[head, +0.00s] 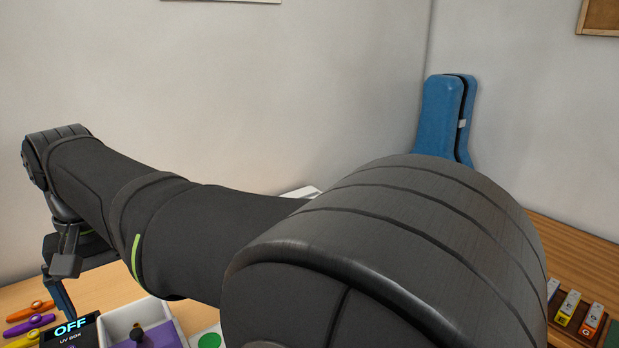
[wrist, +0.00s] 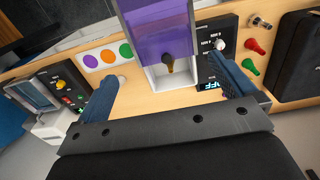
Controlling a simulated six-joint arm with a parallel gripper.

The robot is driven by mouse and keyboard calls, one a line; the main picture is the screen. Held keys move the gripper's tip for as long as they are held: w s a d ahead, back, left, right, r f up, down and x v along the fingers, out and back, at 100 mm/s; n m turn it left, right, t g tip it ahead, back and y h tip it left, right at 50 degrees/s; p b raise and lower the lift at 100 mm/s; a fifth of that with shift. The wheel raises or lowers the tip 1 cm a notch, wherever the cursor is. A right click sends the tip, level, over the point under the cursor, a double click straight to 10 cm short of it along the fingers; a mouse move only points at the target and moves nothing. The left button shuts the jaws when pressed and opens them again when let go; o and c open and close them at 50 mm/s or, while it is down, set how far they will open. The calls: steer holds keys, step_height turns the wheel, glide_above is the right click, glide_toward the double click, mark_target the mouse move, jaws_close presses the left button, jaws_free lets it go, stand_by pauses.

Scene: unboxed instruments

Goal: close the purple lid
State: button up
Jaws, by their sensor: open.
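My gripper (wrist: 167,70) is open and empty, one blue finger to each side of the box in the picture. In the head view my gripper (head: 62,268) is at the far left. The white box (head: 122,318) shows below my arm there, with something purple and a dark knob in it. My arm hides much of the table.
A black control unit (wrist: 214,64) with an OFF display adjoins the box. A card with coloured dots (wrist: 107,56) lies left of it. Kazoo-like toys (head: 30,322) lie at the head view's lower left.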

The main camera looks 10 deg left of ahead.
steer(key=shift+d, duration=0.1)
steer(key=c, duration=1.1)
steer(key=shift+d+f+m+y, duration=0.25)
steer(key=shift+m+y, duration=0.05)
steer(key=c, duration=0.3)
steer(key=d+f+m+y, duration=0.2)
steer(key=shift+d+m, duration=0.25)
steer(key=shift+m, duration=0.15)
jaws_close()
steer(key=m+t+y, duration=0.3)
steer(key=m+y, duration=0.2)
steer(key=m, duration=0.4)
glide_toward(140, 341)
steer(key=f, duration=0.2)
steer(key=a+f, duration=0.1)
steer(key=shift+w+f, duration=0.2)
steer(key=shift+w, duration=0.15)
steer(key=shift+w+a+f, duration=0.1)
steer(key=shift+w+a, duration=0.1)
steer(key=shift+a, duration=0.25)
steer(key=shift+w+a+f, duration=0.1)
steer(key=shift+w+a, duration=0.05)
steer(key=shift+a, duration=0.35)
